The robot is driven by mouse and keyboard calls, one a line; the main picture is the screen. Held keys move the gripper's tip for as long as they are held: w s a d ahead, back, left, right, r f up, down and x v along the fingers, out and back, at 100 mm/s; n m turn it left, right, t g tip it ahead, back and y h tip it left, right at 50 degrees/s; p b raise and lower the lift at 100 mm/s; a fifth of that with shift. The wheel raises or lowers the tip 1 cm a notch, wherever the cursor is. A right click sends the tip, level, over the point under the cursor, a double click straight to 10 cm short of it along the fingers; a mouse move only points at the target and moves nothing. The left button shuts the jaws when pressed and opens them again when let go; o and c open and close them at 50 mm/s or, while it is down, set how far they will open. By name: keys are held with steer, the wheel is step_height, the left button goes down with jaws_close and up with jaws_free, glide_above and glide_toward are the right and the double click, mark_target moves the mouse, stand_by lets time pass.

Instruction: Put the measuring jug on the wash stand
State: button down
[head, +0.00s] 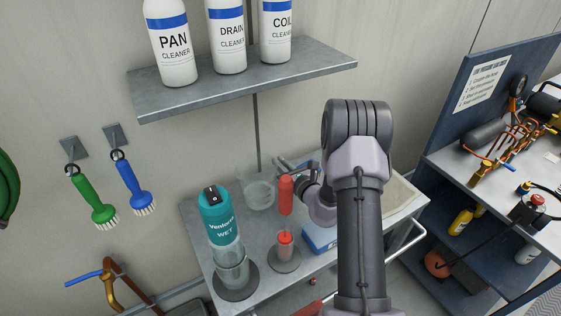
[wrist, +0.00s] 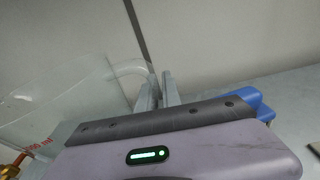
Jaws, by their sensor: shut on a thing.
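The clear measuring jug (head: 257,192) is at the back of a grey metal stand top (head: 198,222), left of my arm. I take this to be the wash stand, but no label shows. In the wrist view the jug (wrist: 65,95) fills the left side, with red print low on its wall. My gripper (wrist: 158,92) is shut on the jug's handle (wrist: 132,68). In the head view my gripper (head: 288,166) is partly hidden behind the red bottle and my arm. I cannot tell whether the jug's base touches the top.
A blue box (head: 318,239) lies beside my arm. A shelf (head: 245,82) with cleaner bottles overhangs. A blue cart (head: 445,165) stands right.

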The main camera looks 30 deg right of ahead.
steer(key=shift+f, duration=0.4)
steer(key=shift+f+b, duration=0.5)
steer(key=shift+f, duration=0.05)
steer(key=c, duration=1.5)
jaws_free()
steer(key=shift+o, duration=0.2)
steer(key=s+r+p, duration=0.2)
steer(key=s, duration=1.5)
steer(key=shift+s+r, duration=0.15)
steer(key=shift+r, duration=0.15)
